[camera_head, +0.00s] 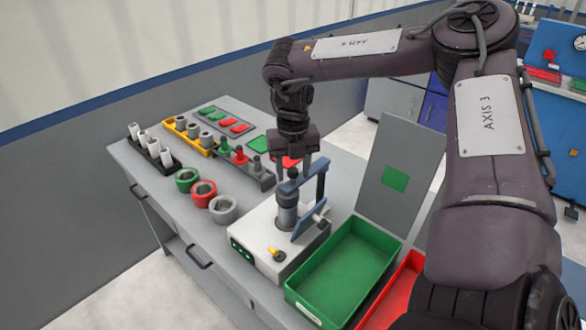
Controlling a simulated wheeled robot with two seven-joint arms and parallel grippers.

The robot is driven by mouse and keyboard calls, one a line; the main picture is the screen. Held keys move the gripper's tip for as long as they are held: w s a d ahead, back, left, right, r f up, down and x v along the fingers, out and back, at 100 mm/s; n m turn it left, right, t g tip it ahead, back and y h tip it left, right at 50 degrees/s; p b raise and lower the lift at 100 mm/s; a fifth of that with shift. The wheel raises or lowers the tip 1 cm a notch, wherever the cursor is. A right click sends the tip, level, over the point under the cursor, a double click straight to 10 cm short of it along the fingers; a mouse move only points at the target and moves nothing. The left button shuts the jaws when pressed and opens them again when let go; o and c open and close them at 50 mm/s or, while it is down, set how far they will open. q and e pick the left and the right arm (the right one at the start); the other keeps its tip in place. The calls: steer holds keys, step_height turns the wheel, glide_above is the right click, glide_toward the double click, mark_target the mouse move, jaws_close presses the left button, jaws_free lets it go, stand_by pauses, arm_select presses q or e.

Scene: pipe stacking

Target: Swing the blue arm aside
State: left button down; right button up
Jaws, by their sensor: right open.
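The blue arm (308,222) is an angular frame on a white and grey machine (268,246) on the bench. It stands at the right side of the machine's dark grey upright cylinder (287,213), and its top bar reaches over toward the cylinder. My right gripper (291,172) points down just above and behind the cylinder and the blue arm's top. It is open, with its fingers close to the arm; I cannot tell whether they touch it. The fingertips are partly hidden behind the machine's top parts. My left gripper is not in view.
A green bin (345,268) and a red bin (392,292) stand right of the machine. Green, red and grey rings (203,192) lie to its left. Racks with small pipes (152,150) and coloured pads fill the back left. A grey panel (392,180) stands behind the green bin.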

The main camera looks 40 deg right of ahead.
steer(key=shift+f, duration=0.45)
steer(key=shift+r, duration=0.1)
steer(key=shift+c, duration=0.8)
jaws_close()
